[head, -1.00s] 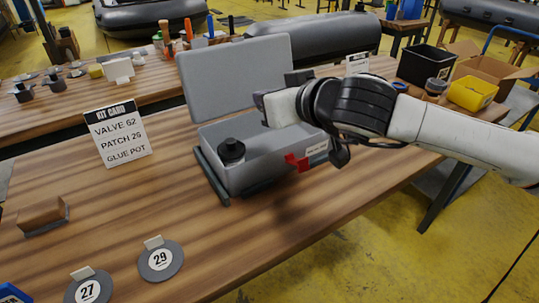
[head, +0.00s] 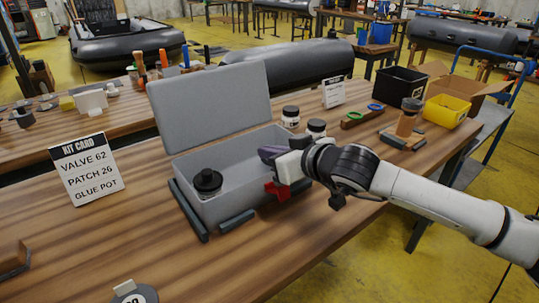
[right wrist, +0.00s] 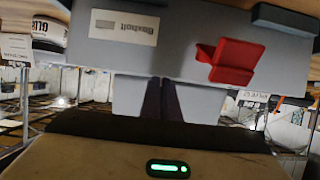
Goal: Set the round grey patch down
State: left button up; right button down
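A round grey patch (head: 131,293) with a pale tab lies at the table's front left in the head view, partly cut off by the frame edge. My right gripper (head: 272,154) is at the right end of the open grey kit case (head: 245,200), beside its red latch (head: 278,190). In the right wrist view the dark fingers (right wrist: 163,98) are close together, just short of the case wall. I see no patch between them. A black-capped pot (head: 207,183) stands inside the case. The case floor is partly hidden. My left gripper is out of view.
A kit card (head: 87,168) stands left of the case and reads valve 62, patch 26, glue pot. Two jars (head: 290,116) stand behind the gripper. A black bin (head: 400,88) and a yellow bin (head: 446,111) are at the right. The front table middle is clear.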

jog(key=shift+f, duration=0.35)
jog(key=shift+f+b, duration=0.45)
jog(key=shift+b, duration=0.25)
jog(key=shift+f, duration=0.1)
jog(key=shift+f, duration=0.1)
jog(key=c, duration=2.2)
grip_release()
jog(key=shift+o, duration=0.9)
